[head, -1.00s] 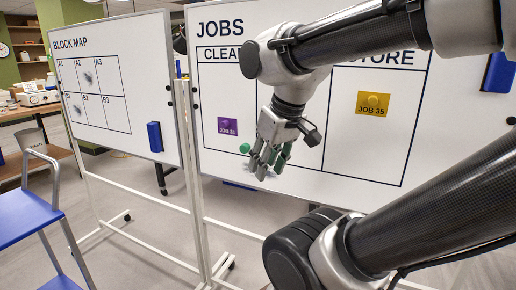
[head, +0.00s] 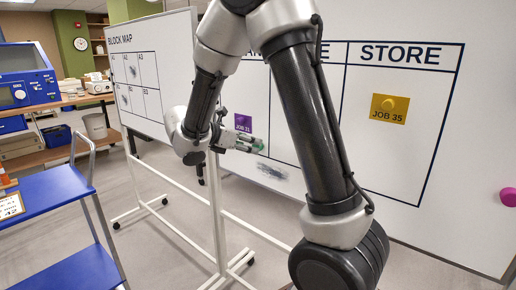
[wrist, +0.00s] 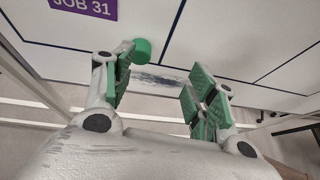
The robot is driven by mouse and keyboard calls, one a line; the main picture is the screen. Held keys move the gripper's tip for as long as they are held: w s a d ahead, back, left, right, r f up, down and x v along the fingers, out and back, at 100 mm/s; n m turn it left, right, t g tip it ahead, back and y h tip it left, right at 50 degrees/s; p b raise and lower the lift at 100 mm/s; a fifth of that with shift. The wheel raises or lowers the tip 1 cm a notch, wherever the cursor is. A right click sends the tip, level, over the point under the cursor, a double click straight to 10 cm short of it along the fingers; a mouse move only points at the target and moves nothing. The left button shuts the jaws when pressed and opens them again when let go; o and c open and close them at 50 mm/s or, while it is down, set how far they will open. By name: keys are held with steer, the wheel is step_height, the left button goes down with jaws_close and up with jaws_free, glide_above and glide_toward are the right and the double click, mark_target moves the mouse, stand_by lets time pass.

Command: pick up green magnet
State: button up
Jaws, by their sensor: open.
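The green magnet (wrist: 141,50) is a small round knob on the whiteboard, below the purple JOB 31 card (wrist: 84,5). My gripper (wrist: 158,82) is open in the wrist view, with green pads on its fingers. The magnet lies just past the tip of the left finger, not clearly between the fingers; I cannot tell whether they touch. In the head view my gripper (head: 248,144) is close to the board below the purple card (head: 243,122), and the magnet is hard to tell from the green pads there.
A yellow JOB 35 card (head: 388,108) is in the STORE column, and a pink magnet (head: 508,197) is at the right. A dark smudge (head: 272,173) marks the board. The BLOCK MAP board (head: 150,60) stands left, with a blue cart (head: 50,190) in front.

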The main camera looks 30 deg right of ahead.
mark_target(258, 147)
steer(key=w+d+f+n+t, duration=0.1)
steer(key=w+d+f+n, duration=0.1)
steer(key=w+d+f, duration=0.2)
steer(key=shift+w+d+h, duration=0.15)
steer(key=shift+d+h, duration=0.15)
steer(key=shift+d, duration=0.25)
steer(key=shift+c, duration=0.5)
steer(key=c, duration=0.9)
